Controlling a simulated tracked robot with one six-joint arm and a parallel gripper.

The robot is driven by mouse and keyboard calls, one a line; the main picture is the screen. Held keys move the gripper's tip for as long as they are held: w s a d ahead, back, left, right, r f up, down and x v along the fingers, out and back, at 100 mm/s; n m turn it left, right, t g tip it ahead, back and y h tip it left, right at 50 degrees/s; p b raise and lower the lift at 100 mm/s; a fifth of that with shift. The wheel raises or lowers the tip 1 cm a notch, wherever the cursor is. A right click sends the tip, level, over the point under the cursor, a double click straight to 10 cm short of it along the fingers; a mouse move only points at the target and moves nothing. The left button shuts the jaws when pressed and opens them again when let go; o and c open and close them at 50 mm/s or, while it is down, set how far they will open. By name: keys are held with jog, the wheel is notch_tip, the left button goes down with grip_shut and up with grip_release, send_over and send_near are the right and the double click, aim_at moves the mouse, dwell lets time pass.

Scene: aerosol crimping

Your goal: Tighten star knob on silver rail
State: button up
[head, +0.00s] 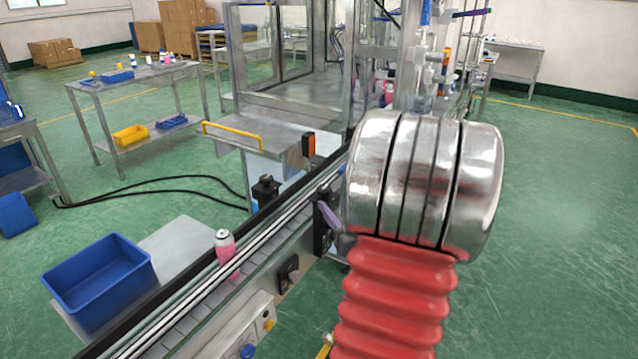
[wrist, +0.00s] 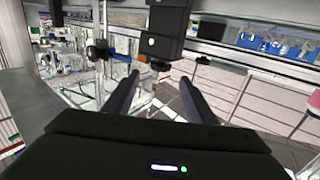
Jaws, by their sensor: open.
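The silver rail (head: 225,275) runs diagonally along the conveyor in the head view. A dark knob on a black mount (head: 289,273) sits on its near side. Another dark fitting (head: 324,228) is further up, beside my arm's metal joint. I cannot tell which is the star knob. In the wrist view, my gripper (wrist: 160,78) has its two dark fingers apart, with nothing held between them. A black block with a white dot (wrist: 164,28) lies ahead, with a small dark knob-like part (wrist: 160,66) below it, between the fingertips in the picture. Contact cannot be seen.
A pink can with a white top (head: 226,246) stands on the conveyor. A blue bin (head: 100,278) is left of it. A control box with coloured buttons (head: 247,335) is at the near side. Machine frames stand behind. Green floor is free at right.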

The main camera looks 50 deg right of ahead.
aim_at(329, 186)
jog(key=x, duration=1.2)
jog(key=shift+w+d, duration=0.1)
jog(key=shift+w, duration=0.1)
jog(key=shift+c, duration=0.4)
jog(key=c, duration=1)
jog(key=shift+o, duration=0.2)
